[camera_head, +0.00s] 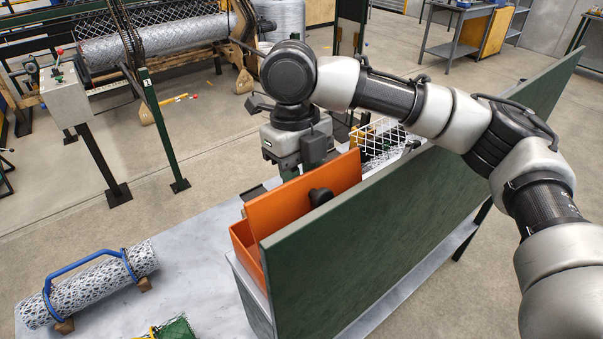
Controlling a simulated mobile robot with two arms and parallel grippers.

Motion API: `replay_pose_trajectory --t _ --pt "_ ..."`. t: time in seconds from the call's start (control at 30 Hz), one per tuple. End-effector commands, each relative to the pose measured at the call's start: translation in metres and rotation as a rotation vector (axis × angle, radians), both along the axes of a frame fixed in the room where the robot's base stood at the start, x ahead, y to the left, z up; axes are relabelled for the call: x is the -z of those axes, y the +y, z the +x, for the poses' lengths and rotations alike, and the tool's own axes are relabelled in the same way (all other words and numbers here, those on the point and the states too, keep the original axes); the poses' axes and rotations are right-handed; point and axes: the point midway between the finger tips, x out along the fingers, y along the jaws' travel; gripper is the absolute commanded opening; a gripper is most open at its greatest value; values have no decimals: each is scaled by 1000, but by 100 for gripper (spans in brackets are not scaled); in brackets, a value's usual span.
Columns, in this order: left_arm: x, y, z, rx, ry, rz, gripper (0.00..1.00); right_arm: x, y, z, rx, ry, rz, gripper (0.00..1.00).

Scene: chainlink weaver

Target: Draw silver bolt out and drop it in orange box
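An orange box (240,238) stands on the grey table behind a dark green panel, its upright orange board (285,205) bearing a black knob (320,196). The panel hides much of the box, and its inside is not visible. My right arm reaches in from the right over the panel. My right gripper (290,168) points down behind the orange board; its fingertips are mostly hidden, so what lies between them cannot be seen. I cannot make out a silver bolt for certain. My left gripper is not in view.
The tall green panel (350,245) stands close in front of the box. A silver mesh roll (100,285) with a blue handle lies on the table (200,250) at left. A white wire basket (378,138) stands behind the panel. A green post (163,130) stands on the floor.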

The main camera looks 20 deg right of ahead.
Motion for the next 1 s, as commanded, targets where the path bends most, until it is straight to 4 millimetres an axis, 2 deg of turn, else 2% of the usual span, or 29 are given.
replay_pose_trajectory --t 0.03,0.27,0.3,0.5,0.83,1.0 --pt "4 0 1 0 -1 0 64 4 0 0 0 -1 0 5" --pt "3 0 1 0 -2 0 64 2 0 0 0 -1 1 5" --pt "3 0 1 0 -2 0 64 2 0 0 0 -1 1 32" --pt "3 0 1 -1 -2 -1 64 2 0 0 0 -1 1 60" --pt "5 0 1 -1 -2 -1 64 -1 1 1 0 -2 2 60" --pt "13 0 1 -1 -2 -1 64 -25 2 5 0 -4 4 60"
